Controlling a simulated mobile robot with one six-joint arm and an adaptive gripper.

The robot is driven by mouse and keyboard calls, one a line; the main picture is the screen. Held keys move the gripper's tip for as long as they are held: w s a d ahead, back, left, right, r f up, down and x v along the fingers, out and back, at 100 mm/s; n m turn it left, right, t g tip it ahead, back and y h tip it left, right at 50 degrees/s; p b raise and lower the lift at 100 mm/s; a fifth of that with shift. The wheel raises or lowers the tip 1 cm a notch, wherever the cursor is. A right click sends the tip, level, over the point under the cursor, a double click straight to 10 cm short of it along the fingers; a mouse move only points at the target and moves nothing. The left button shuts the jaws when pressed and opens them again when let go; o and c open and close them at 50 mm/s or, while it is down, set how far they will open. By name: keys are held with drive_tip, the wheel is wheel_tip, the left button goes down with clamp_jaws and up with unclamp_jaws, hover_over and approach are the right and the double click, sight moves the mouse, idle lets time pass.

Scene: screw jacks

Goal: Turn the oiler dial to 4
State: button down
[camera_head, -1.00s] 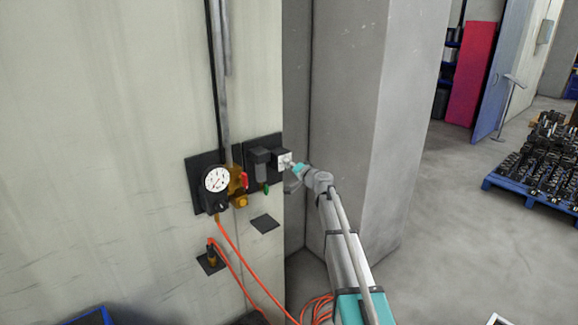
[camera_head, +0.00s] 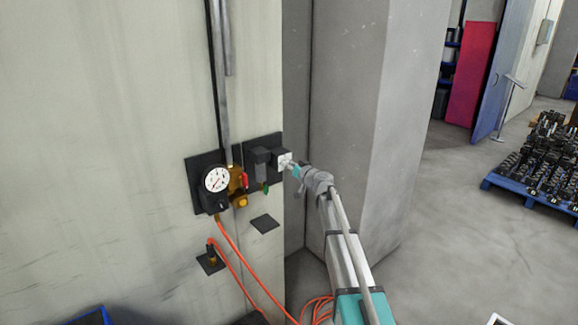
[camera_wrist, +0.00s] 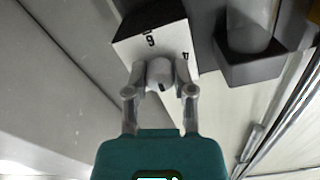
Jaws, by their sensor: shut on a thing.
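The oiler dial (camera_head: 285,157) has a pale square face on the dark block of the wall unit. In the wrist view its white face (camera_wrist: 176,41) shows a 6 above the knob and a 4 to the right; another figure at the top edge is hard to read. The small round grey knob (camera_wrist: 159,72) carries a dark mark on its lower front. Which number it points to I cannot tell. My gripper (camera_wrist: 160,75) is shut on the knob, one finger on each side. In the head view my gripper (camera_head: 289,164) reaches the dial from the right, its fingers too small to make out.
Left of the oiler (camera_head: 261,170) are a pressure gauge (camera_head: 216,180), a brass valve with a red lever (camera_head: 245,180) and a vertical pipe. An orange hose (camera_head: 255,271) hangs below. A grey pillar (camera_head: 345,120) stands close behind my arm.

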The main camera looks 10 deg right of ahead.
drive_tip(key=shift+s, duration=0.1)
idle(0.3)
drive_tip(key=shift+c, duration=2.3)
unclamp_jaws()
drive_tip(key=v, duration=1.2)
